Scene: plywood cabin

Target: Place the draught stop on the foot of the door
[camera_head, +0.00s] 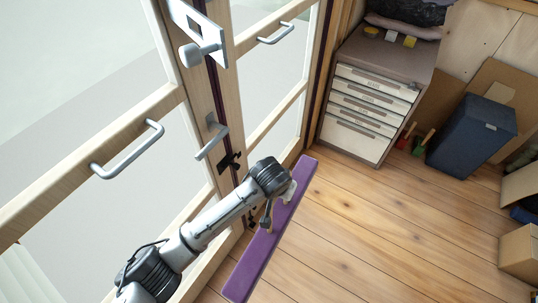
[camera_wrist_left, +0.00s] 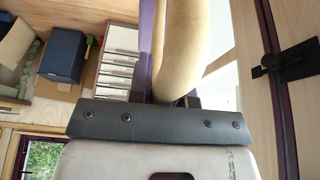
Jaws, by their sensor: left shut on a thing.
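The draught stop is a long purple bar (camera_head: 262,250) lying slantwise in the head view, close along the foot of the glazed wooden door (camera_head: 222,150). Whether it touches the door or floor is unclear. My left gripper (camera_head: 287,192) is over the bar's upper half and is shut on it, the fingers partly hidden by my wrist. In the left wrist view, a narrow strip of purple (camera_wrist_left: 146,45) shows beside a large tan rounded piece (camera_wrist_left: 181,50), which hides the grasp. Part of the door foot is hidden behind my arm. My right gripper is not in view.
A grey drawer cabinet (camera_head: 372,95) stands beyond the bar's far end. A dark blue bin (camera_head: 472,137) and cardboard boxes (camera_head: 520,250) are at the right. Door handles (camera_head: 212,138) project above my arm. The plank floor (camera_head: 370,225) is clear in the middle.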

